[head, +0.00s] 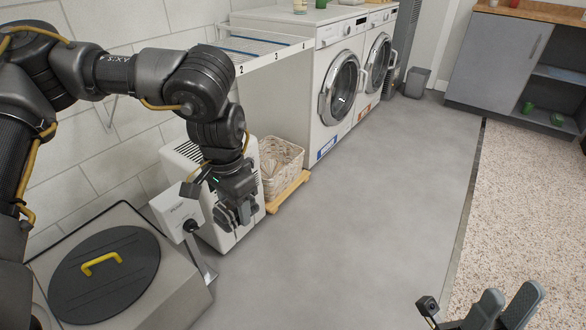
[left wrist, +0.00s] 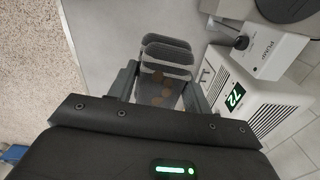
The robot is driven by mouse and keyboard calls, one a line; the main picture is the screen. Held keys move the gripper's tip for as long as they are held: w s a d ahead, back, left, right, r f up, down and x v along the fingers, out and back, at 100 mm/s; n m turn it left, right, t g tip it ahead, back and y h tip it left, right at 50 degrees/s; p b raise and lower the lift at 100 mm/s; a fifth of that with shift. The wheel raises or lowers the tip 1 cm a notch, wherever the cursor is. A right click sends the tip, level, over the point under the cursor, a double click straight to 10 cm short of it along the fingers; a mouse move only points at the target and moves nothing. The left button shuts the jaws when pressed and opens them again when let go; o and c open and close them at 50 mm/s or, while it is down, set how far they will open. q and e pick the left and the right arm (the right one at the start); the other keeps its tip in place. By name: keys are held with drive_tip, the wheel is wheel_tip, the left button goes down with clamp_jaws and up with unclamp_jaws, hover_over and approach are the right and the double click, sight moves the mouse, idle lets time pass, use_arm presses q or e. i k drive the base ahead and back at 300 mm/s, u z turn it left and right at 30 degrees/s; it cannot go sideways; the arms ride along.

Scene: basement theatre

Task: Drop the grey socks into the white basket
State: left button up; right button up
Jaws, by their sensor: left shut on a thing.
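My left gripper (head: 238,214) is shut on the grey socks (left wrist: 160,92), which show grey with brownish spots between the fingers in the left wrist view. In the head view the socks are hard to tell apart from the dark fingers. The gripper hangs pointing down in front of a white dehumidifier, to the left of and nearer than the basket. The white basket (head: 283,179), a pale woven one, stands on a low wooden base against the shelf unit. My right gripper (head: 508,300) is at the bottom right of the head view, its fingers apart and empty.
The white dehumidifier (head: 243,222) and a pump box (head: 178,213) on a stand are close to my left gripper. A pit cover with a black lid (head: 104,275) is at lower left. Washing machines (head: 340,85) stand beyond the basket. The grey floor (head: 380,190) is clear.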

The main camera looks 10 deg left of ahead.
sight(267, 178)
drive_tip(key=u, duration=0.1)
drive_tip(key=i, duration=0.85)
drive_tip(key=u, duration=0.6)
